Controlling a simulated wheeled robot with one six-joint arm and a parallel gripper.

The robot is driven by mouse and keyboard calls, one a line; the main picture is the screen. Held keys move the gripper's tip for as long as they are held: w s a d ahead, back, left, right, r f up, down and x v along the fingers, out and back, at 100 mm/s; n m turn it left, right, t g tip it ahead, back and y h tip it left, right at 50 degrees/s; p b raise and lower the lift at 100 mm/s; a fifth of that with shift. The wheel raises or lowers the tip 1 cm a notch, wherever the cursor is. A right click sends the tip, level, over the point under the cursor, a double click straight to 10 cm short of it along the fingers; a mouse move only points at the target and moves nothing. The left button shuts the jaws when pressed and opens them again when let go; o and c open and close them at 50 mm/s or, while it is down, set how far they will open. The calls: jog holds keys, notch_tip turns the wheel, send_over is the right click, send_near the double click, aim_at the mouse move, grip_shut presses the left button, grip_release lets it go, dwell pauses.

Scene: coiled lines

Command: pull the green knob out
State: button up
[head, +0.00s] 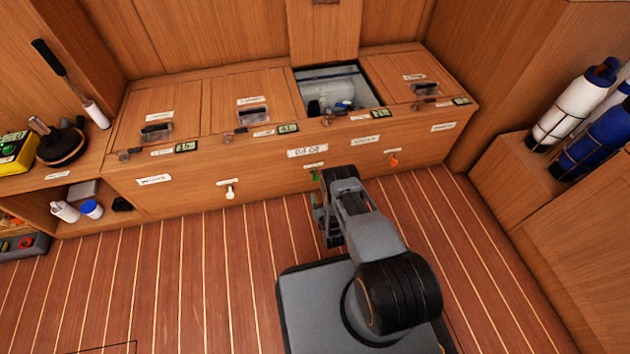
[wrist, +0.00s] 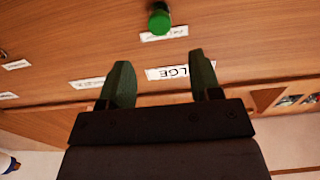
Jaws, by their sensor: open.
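The green knob (wrist: 160,18) sticks out of the wooden locker front in the wrist view, beyond the fingertips and centred between them. A white label lies beside it. In the head view only a bit of the green knob (head: 315,174) shows, just left of my arm. My gripper (wrist: 160,68) is open and empty, its two dark green fingers well apart. A gap remains between the fingertips and the knob. In the head view my gripper (head: 322,218) is partly hidden by my arm, low in front of the locker face.
A white knob (head: 230,191) is on the same front to the left, and an orange knob (head: 393,160) to the right. Above, one locker hatch (head: 335,88) is open. White and blue bottles (head: 590,110) stand at right. The floor in front is clear.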

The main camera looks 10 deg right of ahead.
aim_at(316, 180)
jog(key=w+b, duration=0.3)
jog(key=w, duration=0.6)
jog(key=shift+w, duration=0.4)
jog(key=shift+c, duration=0.5)
grip_shut()
jog(key=shift+s, duration=0.15)
